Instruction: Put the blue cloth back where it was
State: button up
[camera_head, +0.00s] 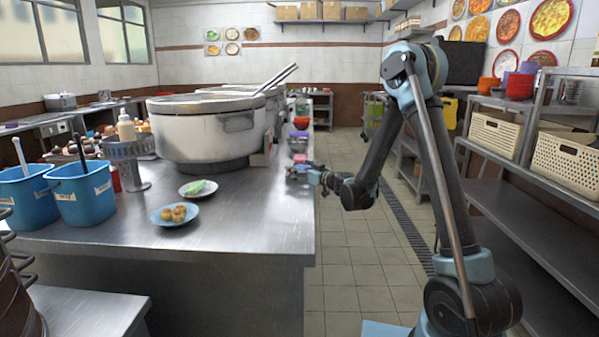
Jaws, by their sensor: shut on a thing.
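My gripper (296,173) is at the right edge of the long steel counter (240,220), low over its top, just right of the large stockpot (207,130). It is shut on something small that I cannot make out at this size. I cannot pick out a blue cloth with certainty; the fingers and wrist hide part of that spot.
A plate with green food (198,188) and a blue plate with several yellow-brown pieces (175,214) lie on the near counter. Two blue buckets (82,195) stand at left. Shelves with cream baskets (566,160) line the right. The tiled aisle (345,265) between has free floor.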

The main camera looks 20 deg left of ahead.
jog(key=o, duration=1)
jog(key=shift+c, duration=0.2)
jog(key=s+d+r+m+g+h, duration=0.1)
jog(key=s+d+g+h, duration=0.1)
jog(key=s+d, duration=0.8)
jog(key=s+d+r+m+g+h, duration=0.15)
jog(key=s+d, duration=0.55)
jog(key=d, duration=0.7)
jog(key=s+d+f+m+g+h, duration=0.1)
jog(key=s+d+f+m+h, duration=0.2)
jog(key=s+d, duration=0.5)
jog(key=s+d+f+m+g+h, duration=0.1)
jog(key=s+d+f+m+h, duration=0.2)
jog(key=s+d, duration=0.5)
jog(key=s+d+f+m+g+h, duration=0.1)
jog(key=s+d+f+m+h, duration=0.2)
jog(key=s+d, duration=0.5)
jog(key=d+f+h, duration=0.1)
jog(key=d+h, duration=0.1)
jog(key=d, duration=0.2)
jog(key=shift+s+h, duration=0.35)
jog(key=shift+s, duration=0.05)
